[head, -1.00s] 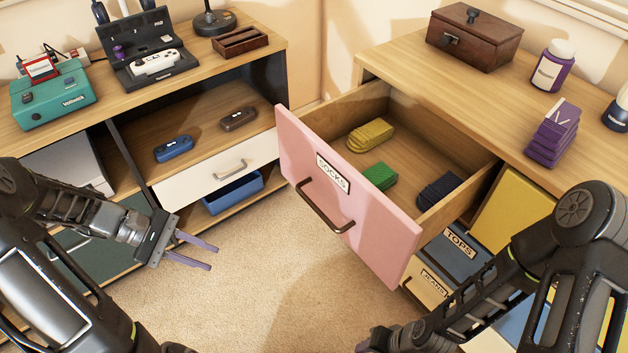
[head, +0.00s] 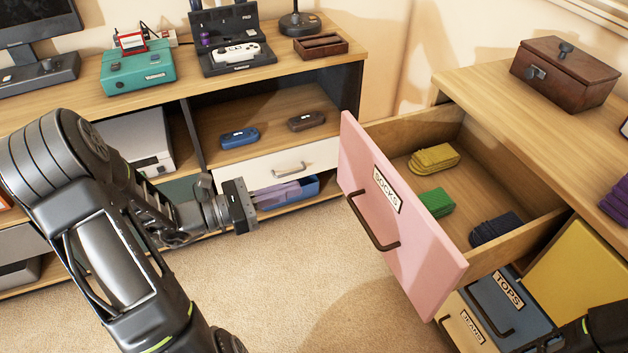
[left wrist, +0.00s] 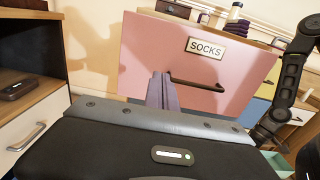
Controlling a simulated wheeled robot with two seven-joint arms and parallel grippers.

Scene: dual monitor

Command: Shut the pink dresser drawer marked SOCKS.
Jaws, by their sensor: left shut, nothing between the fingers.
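The pink SOCKS drawer (head: 405,220) is pulled far out of the wooden dresser (head: 495,85). A dark handle (head: 371,223) and a SOCKS label (head: 386,188) are on its front. Folded yellow, green and navy socks lie inside. My left gripper (head: 300,190) is shut and empty, to the left of the drawer front and apart from it in the head view. In the left wrist view its purple fingers (left wrist: 162,92) point toward the pink front (left wrist: 195,60), left of the handle. My right gripper is out of the head view; only part of my right arm shows at the lower right.
The TOPS drawer (head: 497,307) and JEANS drawer (head: 468,333) sit below the pink one. A desk with a white drawer (head: 277,165) and a blue bin (head: 308,186) stands behind my left gripper. Open carpet (head: 290,270) lies between.

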